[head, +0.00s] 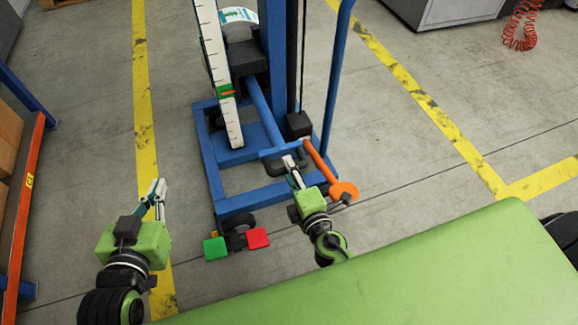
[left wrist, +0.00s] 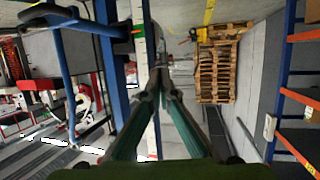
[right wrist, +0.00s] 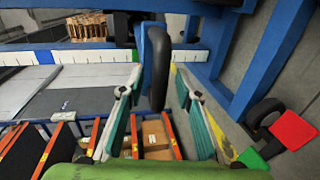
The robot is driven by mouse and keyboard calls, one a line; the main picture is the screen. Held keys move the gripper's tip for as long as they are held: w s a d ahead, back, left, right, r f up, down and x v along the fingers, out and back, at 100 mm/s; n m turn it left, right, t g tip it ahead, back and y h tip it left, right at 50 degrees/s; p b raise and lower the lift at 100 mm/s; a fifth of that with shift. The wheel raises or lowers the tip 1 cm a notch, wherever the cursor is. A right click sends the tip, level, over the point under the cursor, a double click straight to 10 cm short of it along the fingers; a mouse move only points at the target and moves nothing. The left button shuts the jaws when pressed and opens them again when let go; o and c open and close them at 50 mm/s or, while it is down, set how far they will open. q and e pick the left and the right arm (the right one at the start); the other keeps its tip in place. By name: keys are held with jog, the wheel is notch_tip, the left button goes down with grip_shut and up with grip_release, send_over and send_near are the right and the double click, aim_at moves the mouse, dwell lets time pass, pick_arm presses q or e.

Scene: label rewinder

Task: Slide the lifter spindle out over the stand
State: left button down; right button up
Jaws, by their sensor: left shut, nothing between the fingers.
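The blue lifter (head: 203,150) stands on a rectangular wheeled base with an upright mast (head: 275,60). A blue tube (head: 262,112) slopes from a black block (head: 248,62) down to a black bent handle (head: 270,166); I cannot tell for sure which part is the spindle. My right gripper (head: 293,166) is at this handle. In the right wrist view its fingers (right wrist: 157,95) are spread on either side of the black grip (right wrist: 158,55), with visible gaps. My left gripper (head: 157,192) is shut and empty, left of the base. The stand cannot be clearly identified.
An orange rod with a disc (head: 343,190) sits right of my right gripper. Green (head: 215,248) and red (head: 257,238) pads are at the base's near end. A white scale (head: 212,60) and a label roll (head: 238,18) are above. A green surface (head: 420,265) lies near right.

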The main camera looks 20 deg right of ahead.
pick_arm(q)
jog(key=shift+s+f, duration=0.15)
jog(key=shift+f, duration=0.15)
pick_arm(e)
jog(key=shift+w+f, duration=0.1)
jog(key=shift+w, duration=0.45)
